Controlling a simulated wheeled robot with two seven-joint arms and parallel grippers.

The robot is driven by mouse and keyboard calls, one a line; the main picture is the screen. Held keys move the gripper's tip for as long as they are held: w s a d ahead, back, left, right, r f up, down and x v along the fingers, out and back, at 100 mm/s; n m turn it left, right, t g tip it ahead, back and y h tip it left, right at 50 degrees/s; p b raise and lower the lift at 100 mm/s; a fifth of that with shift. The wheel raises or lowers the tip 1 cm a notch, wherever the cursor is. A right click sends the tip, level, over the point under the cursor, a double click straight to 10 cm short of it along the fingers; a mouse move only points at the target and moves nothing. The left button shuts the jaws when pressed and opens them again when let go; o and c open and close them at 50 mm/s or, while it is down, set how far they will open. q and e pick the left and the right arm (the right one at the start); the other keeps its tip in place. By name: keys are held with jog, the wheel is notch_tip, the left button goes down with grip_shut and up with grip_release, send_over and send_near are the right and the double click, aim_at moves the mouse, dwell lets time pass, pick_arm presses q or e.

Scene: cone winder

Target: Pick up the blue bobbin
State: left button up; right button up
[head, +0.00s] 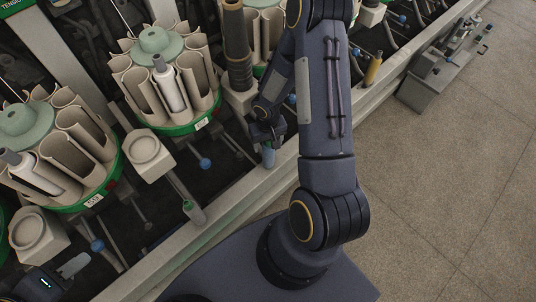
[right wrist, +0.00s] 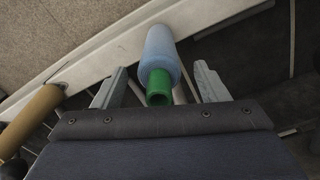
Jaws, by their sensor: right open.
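The blue bobbin (right wrist: 161,50), with a green tube end, points toward the camera in the right wrist view. It lies between the two fingers of my right gripper (right wrist: 161,70), which is open with a gap on both sides of it. In the head view the bobbin (head: 268,158) shows as a small bluish piece just below my right gripper (head: 267,138), by the machine's front rail. The gripper and arm hide part of it. My left gripper (head: 66,276) is at the lower left edge, partly cut off, away from the bobbin.
Round magazines (head: 165,85) with beige pockets and green bases stand at the left. A pale rail (head: 235,197) runs along the machine's front. A yellow-brown bobbin (head: 373,68) stands farther along; one also shows in the wrist view (right wrist: 28,119).

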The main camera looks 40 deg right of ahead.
notch_tip(320, 180, down, 2)
jog(key=shift+f, duration=0.15)
jog(key=c, duration=0.9)
